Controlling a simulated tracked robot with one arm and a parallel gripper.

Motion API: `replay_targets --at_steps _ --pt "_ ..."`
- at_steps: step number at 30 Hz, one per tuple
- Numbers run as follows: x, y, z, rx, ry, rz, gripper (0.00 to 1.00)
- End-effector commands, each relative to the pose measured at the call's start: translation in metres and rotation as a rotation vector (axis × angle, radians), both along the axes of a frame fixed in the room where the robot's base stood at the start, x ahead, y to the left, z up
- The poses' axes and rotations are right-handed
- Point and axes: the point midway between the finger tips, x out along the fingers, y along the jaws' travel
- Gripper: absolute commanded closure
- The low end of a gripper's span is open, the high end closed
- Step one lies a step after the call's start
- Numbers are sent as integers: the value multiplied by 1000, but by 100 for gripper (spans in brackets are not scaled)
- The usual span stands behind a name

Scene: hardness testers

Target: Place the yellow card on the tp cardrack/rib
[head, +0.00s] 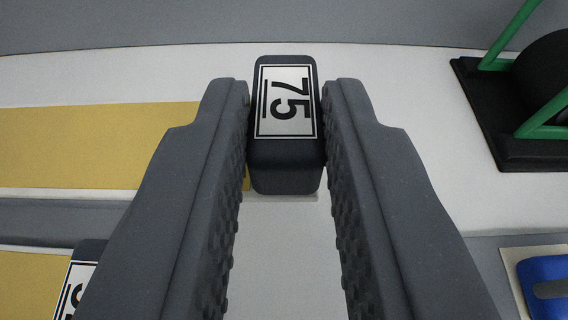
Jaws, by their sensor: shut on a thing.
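A flat yellow strip (80,145), perhaps the yellow card, lies at the left. It runs behind my left finger to the block's left side. I cannot tell whether strip and block are joined. A second yellow piece (25,285) shows at the lower left, beside another dark labelled block (88,252) partly hidden by my left finger. I cannot make out the card rack or a rib.
A black base (515,150) with a green frame (545,132) and a dark round body stands at the upper right. A blue object (545,275) is at the lower right edge. The pale surface (410,85) beyond my right finger is bare.

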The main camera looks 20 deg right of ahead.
Motion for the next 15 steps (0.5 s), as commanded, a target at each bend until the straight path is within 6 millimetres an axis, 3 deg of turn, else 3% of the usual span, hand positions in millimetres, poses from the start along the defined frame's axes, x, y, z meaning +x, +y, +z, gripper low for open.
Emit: replay_targets --at_steps 15 --pt "0 -1 -6 0 -3 -1 100"
